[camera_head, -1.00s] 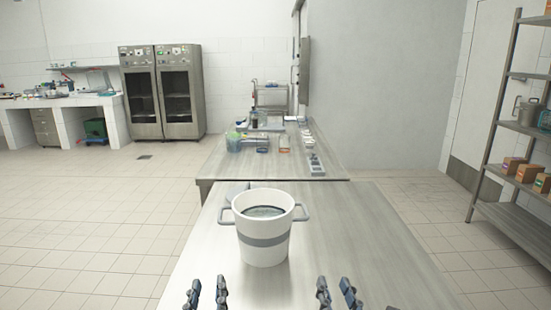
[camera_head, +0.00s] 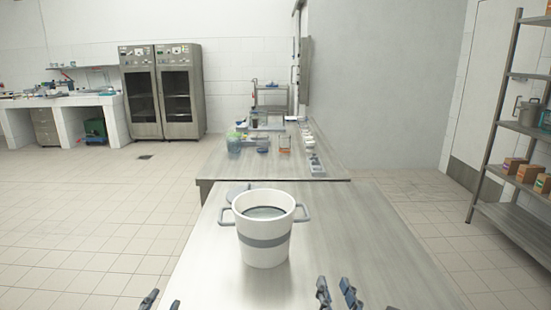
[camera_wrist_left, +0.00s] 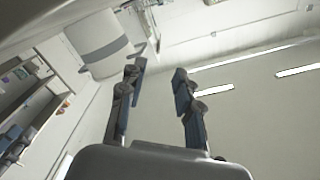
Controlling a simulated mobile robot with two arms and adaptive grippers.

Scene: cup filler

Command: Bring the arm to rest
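A white pot (camera_head: 264,255) with a grey band and two side handles stands upright on the near steel table (camera_head: 340,235). Its opening faces up, and a greyish content shows inside. My left gripper (camera_head: 161,303) is at the bottom edge of the head view, left of the pot and apart from it. In the left wrist view its two fingers (camera_wrist_left: 157,75) are spread with nothing between them, and the pot (camera_wrist_left: 95,35) shows tilted at the upper left. My right gripper (camera_head: 337,292) is open and empty, at the bottom right of the pot.
A grey round lid-like piece (camera_head: 237,190) lies behind the pot. A second table (camera_head: 225,172) farther back carries several small containers. A shelf rack (camera_head: 497,130) with boxes stands at the right. The near table's right side is clear.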

